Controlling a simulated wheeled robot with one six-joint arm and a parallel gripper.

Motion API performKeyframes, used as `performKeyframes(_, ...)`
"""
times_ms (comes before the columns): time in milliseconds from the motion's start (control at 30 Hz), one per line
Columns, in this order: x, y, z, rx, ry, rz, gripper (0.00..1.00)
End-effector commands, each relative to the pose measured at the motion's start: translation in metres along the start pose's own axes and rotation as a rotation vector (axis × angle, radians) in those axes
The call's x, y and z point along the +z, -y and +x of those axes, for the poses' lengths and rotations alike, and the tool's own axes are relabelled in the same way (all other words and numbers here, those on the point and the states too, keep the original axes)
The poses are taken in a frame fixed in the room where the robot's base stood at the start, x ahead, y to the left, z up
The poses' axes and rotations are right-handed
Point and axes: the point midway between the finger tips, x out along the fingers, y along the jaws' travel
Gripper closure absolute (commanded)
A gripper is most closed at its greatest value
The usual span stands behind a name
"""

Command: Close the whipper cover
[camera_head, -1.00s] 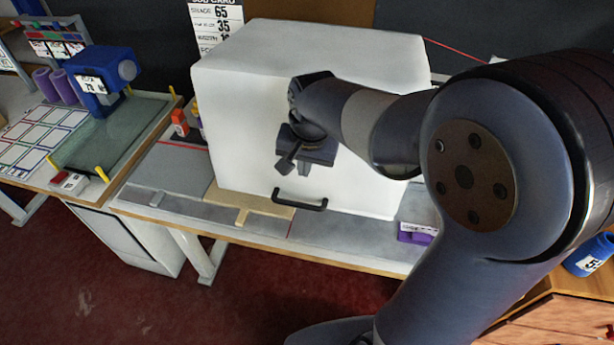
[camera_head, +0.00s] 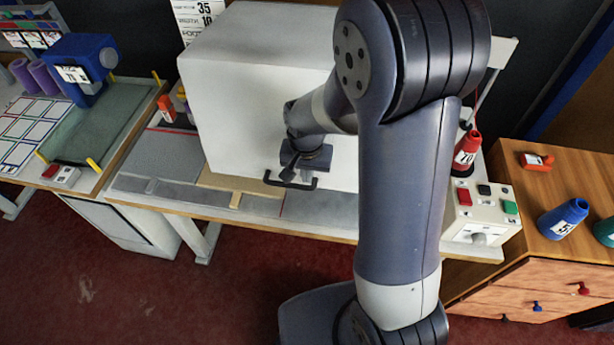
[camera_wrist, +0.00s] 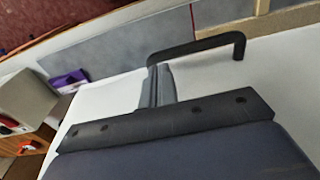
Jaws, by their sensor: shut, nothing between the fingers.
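The whipper cover (camera_head: 240,75) is a large white box-shaped hood over the bench at the back. Its lower front edge is at or close to the bench top; I cannot tell if it fully rests. A black bar handle (camera_head: 300,187) is on the lower front face and also shows in the wrist view (camera_wrist: 205,45).
A control box (camera_head: 478,215) with red, black and green buttons stands right of the cover, with a red bottle (camera_head: 466,152) behind. A table with a blue machine (camera_head: 82,65) is at left. Red floor in front is clear.

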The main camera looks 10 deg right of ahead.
Motion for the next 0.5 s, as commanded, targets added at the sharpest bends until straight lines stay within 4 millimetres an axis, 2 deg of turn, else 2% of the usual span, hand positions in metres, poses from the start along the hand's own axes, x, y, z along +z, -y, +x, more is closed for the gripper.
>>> performKeyframes(200,0.0,0.0,0.02,0.001,0.002,0.0,1.0)
performKeyframes(500,0.0,0.0,0.026,-0.001,-0.001,0.001,1.0)
